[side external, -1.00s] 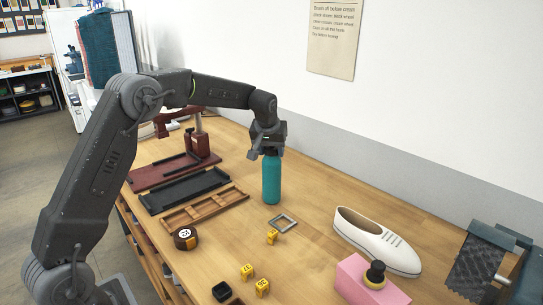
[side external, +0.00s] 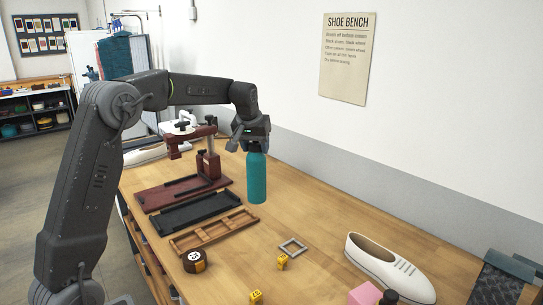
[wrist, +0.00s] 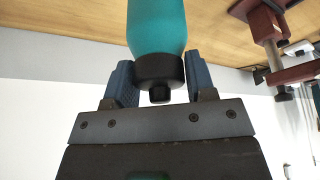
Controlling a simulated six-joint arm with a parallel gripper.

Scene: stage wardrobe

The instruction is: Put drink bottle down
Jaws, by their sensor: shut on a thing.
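The teal drink bottle (side external: 257,178) hangs upright below my gripper (side external: 256,146), near the right end of the trays. In the wrist view the bottle (wrist: 156,25) has a black cap (wrist: 160,70) between the two blue-grey fingers of my gripper (wrist: 160,82). The gripper is shut on the bottle at its cap end. The bottle's base shows in the side view, but I cannot tell for sure whether it touches the bench (side external: 325,222).
A wooden compartment tray (side external: 212,232), a black tray (side external: 200,210) and a dark red clamp stand (side external: 211,165) are left of the bottle. Bench right of the bottle is clear.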

